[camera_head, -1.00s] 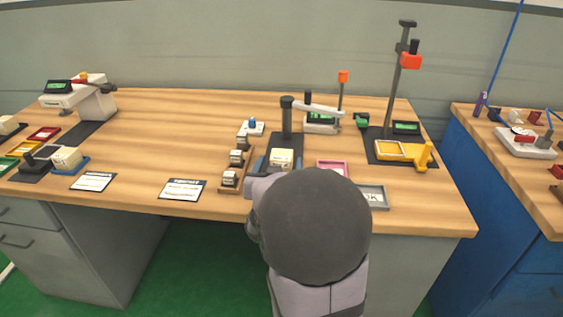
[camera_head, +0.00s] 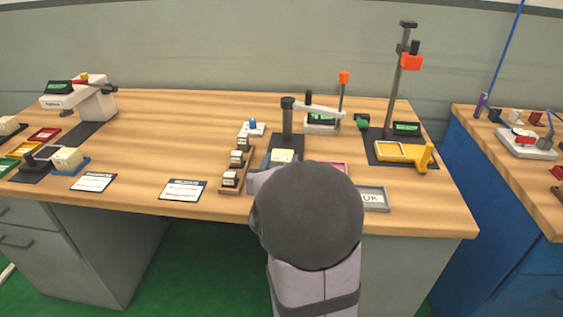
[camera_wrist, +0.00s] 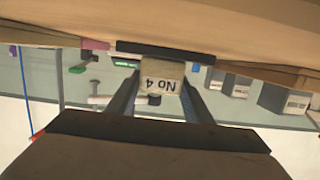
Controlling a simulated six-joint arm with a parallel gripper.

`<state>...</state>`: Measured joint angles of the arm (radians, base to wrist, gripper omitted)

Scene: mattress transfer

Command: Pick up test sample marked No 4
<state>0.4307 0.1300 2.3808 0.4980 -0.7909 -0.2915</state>
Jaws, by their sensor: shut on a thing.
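The test sample (camera_wrist: 162,72), a small beige block marked "No 4", sits between the two dark fingers of my gripper (camera_wrist: 161,92) in the wrist view, which is upside down. The fingers are shut on its sides. In the head view the same pale block (camera_head: 284,155) shows just beyond my arm, in front of a dark post stand. My arm hides most of the fingers there. I cannot tell whether the block touches the surface below it.
A wooden rack (camera_head: 230,187) with several small blocks stands to the left. A grey "OK" tray (camera_head: 375,198) and a partly hidden pink tray (camera_head: 336,166) lie to the right. The post stand (camera_head: 287,125) rises close behind. A white card (camera_head: 183,190) lies at the front edge.

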